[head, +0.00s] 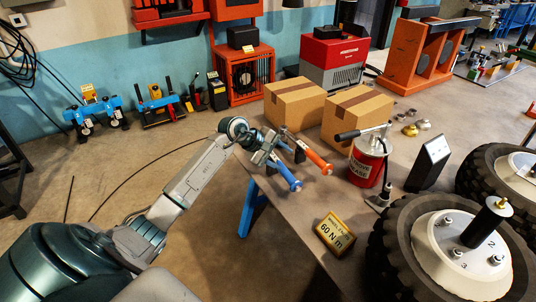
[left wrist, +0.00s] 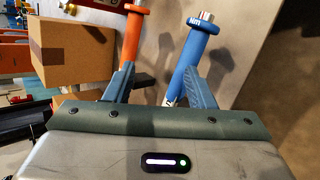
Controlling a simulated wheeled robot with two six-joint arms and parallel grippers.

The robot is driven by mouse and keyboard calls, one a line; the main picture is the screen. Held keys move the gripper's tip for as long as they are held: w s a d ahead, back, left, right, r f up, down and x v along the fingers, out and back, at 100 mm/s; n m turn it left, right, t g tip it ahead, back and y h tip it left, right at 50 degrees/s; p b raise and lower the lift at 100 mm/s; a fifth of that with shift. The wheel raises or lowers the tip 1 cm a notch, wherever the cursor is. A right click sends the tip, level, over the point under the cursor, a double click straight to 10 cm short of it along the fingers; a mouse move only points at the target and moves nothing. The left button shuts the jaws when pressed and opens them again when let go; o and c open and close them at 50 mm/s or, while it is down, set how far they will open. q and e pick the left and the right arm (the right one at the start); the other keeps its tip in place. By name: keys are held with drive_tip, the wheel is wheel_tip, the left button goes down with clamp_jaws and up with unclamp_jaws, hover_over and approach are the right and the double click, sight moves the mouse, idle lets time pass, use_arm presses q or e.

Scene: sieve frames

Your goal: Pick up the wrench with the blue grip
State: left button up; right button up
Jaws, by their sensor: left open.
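The wrench with the blue grip (head: 288,177) is at the table's left edge in the head view, its grip pointing toward the lower right. Its blue grip (left wrist: 193,55) also shows in the left wrist view, leaning, its lower part beside the right-hand finger. A wrench with an orange grip (head: 318,162) is just to its right; in the left wrist view the orange grip (left wrist: 131,36) stands beyond the left-hand finger. My left gripper (head: 268,155) is open, close to both wrenches, with its fingers (left wrist: 156,78) apart. The wrench heads are mostly hidden. My right gripper is not in view.
Two cardboard boxes (head: 358,118) stand behind the wrenches. A red grease can (head: 367,163) and a yellow 60 Nm sign (head: 335,235) are to the right on the table (head: 290,207). Large wheels (head: 385,262) fill the right front. Open floor lies left of the table.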

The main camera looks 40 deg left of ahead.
sight(278, 163)
use_arm(q)
drive_tip(key=a+m+g+y, duration=0.2)
drive_tip(key=a+y, duration=0.1)
drive_tip(key=a, duration=0.2)
drive_tip(key=p+x, duration=0.1)
drive_tip(key=x, duration=0.3)
drive_tip(key=shift+f+p, duration=0.2)
drive_tip(key=shift+p, duration=0.2)
drive_tip(key=p+x, duration=0.2)
drive_tip(key=x, duration=0.2)
drive_tip(key=shift+w+d+f+p, duration=0.15)
drive_tip(key=shift+d+f+p, duration=0.05)
drive_tip(key=shift+p, duration=0.15)
drive_tip(key=shift+w+f, duration=0.2)
drive_tip(key=shift+f, duration=0.2)
clamp_jaws()
drive_tip(key=shift+r, duration=0.1)
